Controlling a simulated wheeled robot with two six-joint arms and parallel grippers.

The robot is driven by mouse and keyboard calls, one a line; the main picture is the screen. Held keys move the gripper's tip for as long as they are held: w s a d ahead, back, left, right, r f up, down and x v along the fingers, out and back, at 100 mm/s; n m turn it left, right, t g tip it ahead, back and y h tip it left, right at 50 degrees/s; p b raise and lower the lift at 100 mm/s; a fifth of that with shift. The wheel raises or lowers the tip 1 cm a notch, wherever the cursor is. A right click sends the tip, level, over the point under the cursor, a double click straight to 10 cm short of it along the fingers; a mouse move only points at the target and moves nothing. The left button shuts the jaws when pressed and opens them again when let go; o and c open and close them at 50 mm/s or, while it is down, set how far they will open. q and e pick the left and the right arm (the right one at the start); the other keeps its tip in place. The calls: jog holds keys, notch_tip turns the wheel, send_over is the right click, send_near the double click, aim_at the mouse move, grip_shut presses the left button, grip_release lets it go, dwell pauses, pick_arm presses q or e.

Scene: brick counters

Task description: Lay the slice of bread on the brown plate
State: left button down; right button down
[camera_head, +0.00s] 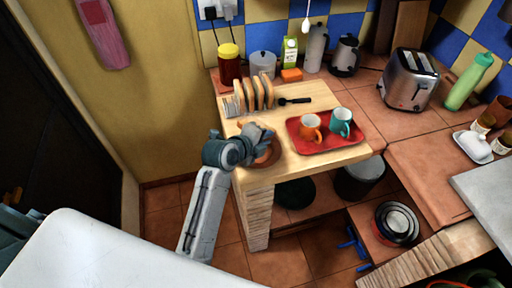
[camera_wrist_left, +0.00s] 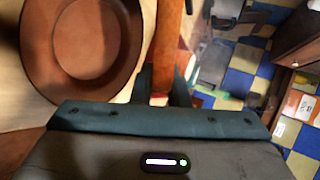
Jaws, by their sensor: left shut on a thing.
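The brown plate (camera_head: 272,156) lies on the wooden counter top, partly hidden by my left gripper (camera_head: 264,136). In the left wrist view the plate (camera_wrist_left: 88,42) is at the upper left and its visible part is empty. My left gripper (camera_wrist_left: 160,86) is shut on the slice of bread (camera_wrist_left: 169,42), which shows as a narrow orange-brown strip seen edge-on between the fingers. The slice is beside the plate in that view, apart from its rim. In the head view the slice is mostly hidden by the gripper. My right gripper is not in view.
A rack with several bread slices (camera_head: 255,94) stands behind my gripper, with a dark spoon-like utensil (camera_head: 295,101) beside it. A red tray (camera_head: 352,143) with an orange mug (camera_head: 310,128) and a teal mug (camera_head: 341,122) is to the right. A toaster (camera_head: 409,80) stands farther back.

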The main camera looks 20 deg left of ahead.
pick_arm(q)
notch_tip(320, 180, down, 2)
jog(key=shift+f+b, duration=0.1)
jog(key=shift+b, duration=0.2)
jog(key=c, duration=1.6)
grip_release()
jog(key=shift+o, duration=0.2)
jog(key=shift+s+a+r, duration=0.1)
jog(key=shift+s+r, duration=0.1)
jog(key=shift+r, duration=0.05)
jog(key=p+v, duration=0.4)
jog(key=v, duration=0.3)
jog(key=shift+s+a+r, duration=0.1)
jog(key=shift+s+r, duration=0.05)
jog(key=shift+s, duration=0.15)
